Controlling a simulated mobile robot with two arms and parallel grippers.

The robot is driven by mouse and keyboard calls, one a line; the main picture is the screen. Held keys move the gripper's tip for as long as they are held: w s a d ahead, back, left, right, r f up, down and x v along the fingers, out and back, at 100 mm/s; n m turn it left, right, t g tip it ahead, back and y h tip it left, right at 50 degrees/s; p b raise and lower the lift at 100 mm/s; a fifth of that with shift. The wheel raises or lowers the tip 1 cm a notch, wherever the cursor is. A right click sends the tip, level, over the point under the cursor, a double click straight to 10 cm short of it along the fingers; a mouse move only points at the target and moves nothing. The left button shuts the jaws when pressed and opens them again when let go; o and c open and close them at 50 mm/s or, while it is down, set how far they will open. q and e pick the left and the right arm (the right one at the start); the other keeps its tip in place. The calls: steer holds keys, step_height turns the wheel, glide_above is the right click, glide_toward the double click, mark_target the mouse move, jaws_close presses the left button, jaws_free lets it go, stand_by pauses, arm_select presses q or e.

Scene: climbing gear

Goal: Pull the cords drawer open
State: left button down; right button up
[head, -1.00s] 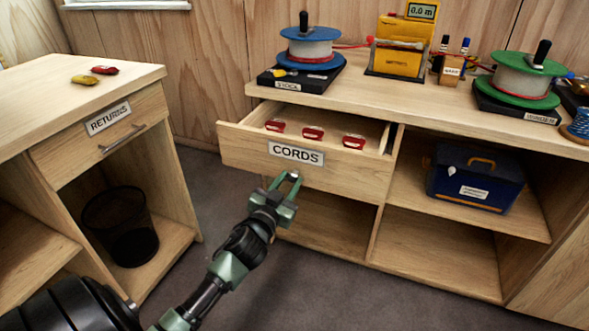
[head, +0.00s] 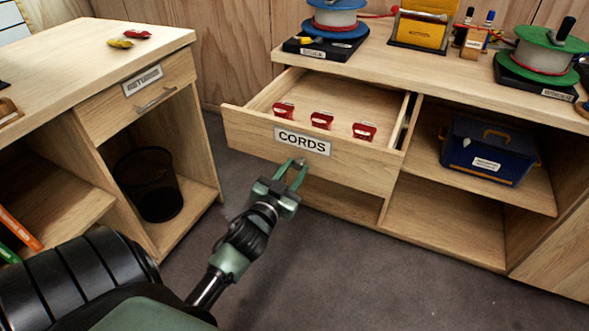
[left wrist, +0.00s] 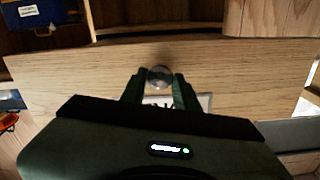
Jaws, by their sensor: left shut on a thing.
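The cords drawer (head: 345,168) stands well out of the workbench, with its inside showing. Its front bears a white CORDS label (head: 302,141). Several red items (head: 322,119) lie in it, three of them in a row. My left gripper (head: 293,168) is at the drawer front, just below the label. In the left wrist view its fingers close on a round knob (left wrist: 159,77) on the wooden front, and the label is partly hidden behind the gripper. My right gripper is not in view.
A blue box (head: 490,150) sits on the right shelf. A RETURNS desk (head: 110,60) with a black bin (head: 148,185) stands left. Grey floor is clear in front.

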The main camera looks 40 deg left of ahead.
arm_select(q)
steer(key=c, duration=1.1)
jaws_free()
steer(key=shift+o, duration=0.2)
steer(key=v, duration=0.7)
steer(key=shift+s, duration=0.35)
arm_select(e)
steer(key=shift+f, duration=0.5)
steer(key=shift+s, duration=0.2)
